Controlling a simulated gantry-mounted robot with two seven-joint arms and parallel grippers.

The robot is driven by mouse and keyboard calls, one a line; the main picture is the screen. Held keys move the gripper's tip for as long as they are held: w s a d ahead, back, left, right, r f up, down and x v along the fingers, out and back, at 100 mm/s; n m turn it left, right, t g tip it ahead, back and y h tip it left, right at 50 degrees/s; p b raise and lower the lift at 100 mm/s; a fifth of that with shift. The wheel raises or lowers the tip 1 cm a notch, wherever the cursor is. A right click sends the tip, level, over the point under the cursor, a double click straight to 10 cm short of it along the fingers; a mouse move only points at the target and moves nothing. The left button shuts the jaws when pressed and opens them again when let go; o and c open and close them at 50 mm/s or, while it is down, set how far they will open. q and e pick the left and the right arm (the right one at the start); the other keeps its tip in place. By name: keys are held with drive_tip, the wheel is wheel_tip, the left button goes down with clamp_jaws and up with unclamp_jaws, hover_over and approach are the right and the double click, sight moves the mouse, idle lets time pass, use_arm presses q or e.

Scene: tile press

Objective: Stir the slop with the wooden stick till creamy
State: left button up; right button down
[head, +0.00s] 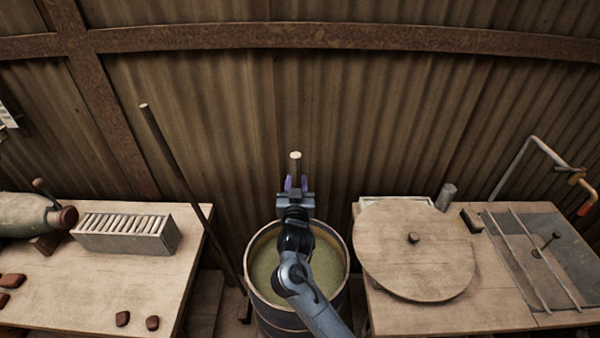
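A drum (340,292) stands on the floor between the two tables. It holds yellowish-green slop (265,272), with a smooth-looking surface partly hidden under my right arm. My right gripper (295,183) is over the far side of the drum. Its purple-tipped fingers are closed on the upper part of a wooden stick (295,157). The stick's pale top end sticks up above the fingers. Its lower part is hidden behind the gripper and arm, so I cannot tell how deep it reaches. My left gripper is not in view.
A long thin pole (172,157) leans left of the drum. The left table (90,285) carries a slotted box (125,235), a large bottle-like vessel (30,222) and reddish pieces. The right table (480,312) carries a round wooden disc (410,265). A corrugated wall stands behind.

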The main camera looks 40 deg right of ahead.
wheel_tip(320, 180, down, 21)
drive_tip(key=b, duration=1.3)
drive_tip(key=shift+f, duration=0.2)
drive_tip(key=shift+w, duration=0.1)
